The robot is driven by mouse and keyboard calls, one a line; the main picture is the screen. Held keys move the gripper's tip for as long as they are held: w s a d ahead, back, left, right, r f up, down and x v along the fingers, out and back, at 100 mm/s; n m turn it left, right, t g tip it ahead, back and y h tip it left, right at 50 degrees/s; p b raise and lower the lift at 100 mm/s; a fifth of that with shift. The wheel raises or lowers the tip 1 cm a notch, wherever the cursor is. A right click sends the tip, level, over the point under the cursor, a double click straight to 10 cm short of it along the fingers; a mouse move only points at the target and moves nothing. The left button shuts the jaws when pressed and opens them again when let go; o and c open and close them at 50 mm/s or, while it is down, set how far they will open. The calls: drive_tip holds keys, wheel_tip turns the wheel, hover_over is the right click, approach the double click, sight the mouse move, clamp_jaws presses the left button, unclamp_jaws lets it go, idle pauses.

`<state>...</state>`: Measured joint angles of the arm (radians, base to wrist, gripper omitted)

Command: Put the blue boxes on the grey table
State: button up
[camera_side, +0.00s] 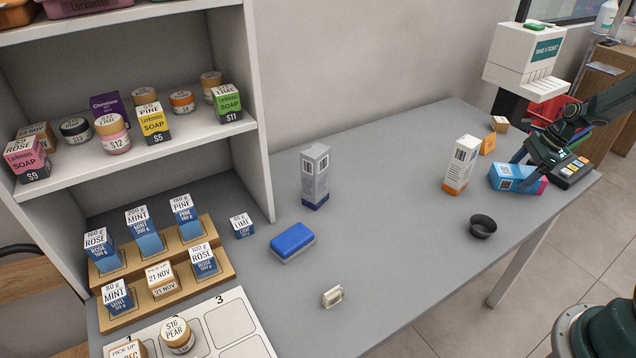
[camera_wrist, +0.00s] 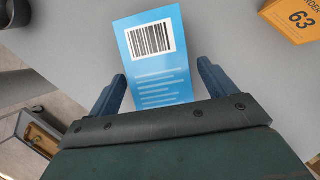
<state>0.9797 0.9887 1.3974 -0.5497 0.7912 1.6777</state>
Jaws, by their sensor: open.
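A blue box (camera_side: 507,178) with a barcode label and a pink end lies near the right end of the grey table (camera_side: 385,240). My gripper (camera_side: 522,166) is low over it. In the wrist view the blue box (camera_wrist: 158,55) lies between the fingers of my gripper (camera_wrist: 161,72), which are apart, with a gap on each side. Small blue boxes with white tops, such as the 200 g mint box (camera_side: 145,232) and the 100 g rose box (camera_side: 203,260), stand on a stepped wooden rack (camera_side: 215,284). A small blue 60 g lime box (camera_side: 243,226) stands beside the rack.
A dark keypad device (camera_side: 570,168) is close beside my gripper. A white-and-orange carton (camera_side: 461,165), an orange box (camera_side: 488,143), a black bowl (camera_side: 483,227), a grey carton (camera_side: 315,177) and a blue block (camera_side: 292,241) stand around. The table's middle is clear.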

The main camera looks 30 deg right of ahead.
drive_tip(key=v, duration=1.3)
drive_tip(key=shift+w+r, duration=0.1)
